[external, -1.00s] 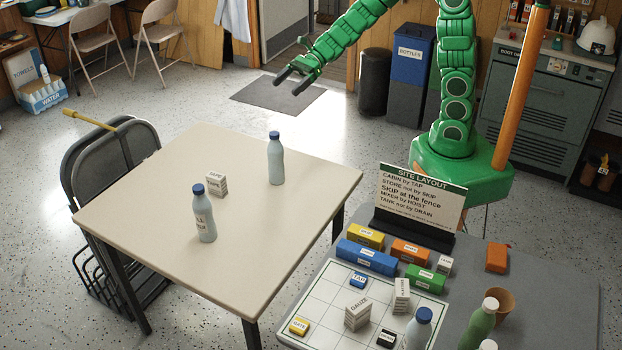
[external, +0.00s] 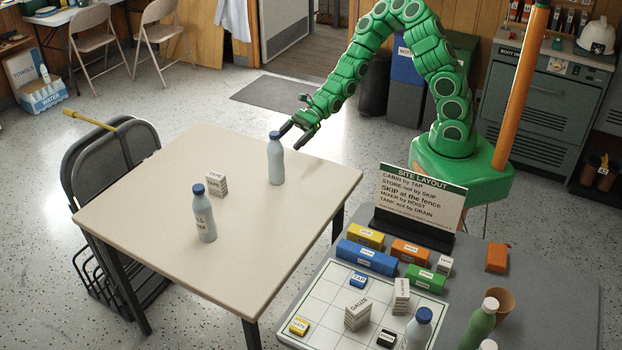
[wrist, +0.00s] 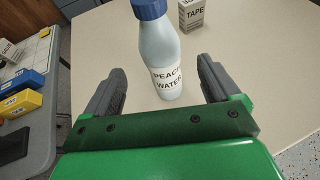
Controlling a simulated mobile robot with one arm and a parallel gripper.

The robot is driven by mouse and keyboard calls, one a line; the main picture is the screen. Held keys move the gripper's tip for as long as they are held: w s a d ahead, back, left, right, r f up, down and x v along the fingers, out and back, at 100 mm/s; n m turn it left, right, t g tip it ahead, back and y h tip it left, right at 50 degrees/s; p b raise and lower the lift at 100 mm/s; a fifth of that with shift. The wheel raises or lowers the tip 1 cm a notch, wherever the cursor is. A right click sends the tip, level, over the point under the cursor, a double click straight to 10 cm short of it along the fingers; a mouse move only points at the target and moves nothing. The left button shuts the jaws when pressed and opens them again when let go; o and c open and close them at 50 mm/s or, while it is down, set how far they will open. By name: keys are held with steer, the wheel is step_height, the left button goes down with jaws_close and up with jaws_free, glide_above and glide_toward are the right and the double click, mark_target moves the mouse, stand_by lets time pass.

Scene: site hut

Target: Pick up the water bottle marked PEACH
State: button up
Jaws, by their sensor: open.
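The water bottle marked PEACH (wrist: 164,62) stands upright on the beige table, pale blue with a dark blue cap and a white label. In the external view this bottle (external: 276,162) is the one near the table's far edge, its label not visible there. My gripper (external: 294,138) is open beside its upper part, on the far right side. In the wrist view my gripper (wrist: 162,88) has its dark fingers apart, one on each side of the bottle in the picture, with nothing held. I cannot tell whether the bottle is between the fingertips in depth.
A second bottle (external: 204,218) with a blue cap stands nearer on the table (external: 150,200). A TAPE box (external: 217,185) stands between the bottles, also in the wrist view (wrist: 192,15). A grey table (external: 570,300) with blocks, boxes and bottles is at the front right.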

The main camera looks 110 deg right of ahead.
mark_target(269, 161)
steer(key=shift+f+x, duration=0.2)
steer(key=shift+x, duration=1.85)
steer(key=shift+f+x, duration=0.2)
steer(key=shift+x, duration=1.85)
steer(key=shift+s+d, duration=0.1)
steer(key=shift+s, duration=0.05)
steer(key=c, duration=1.4)
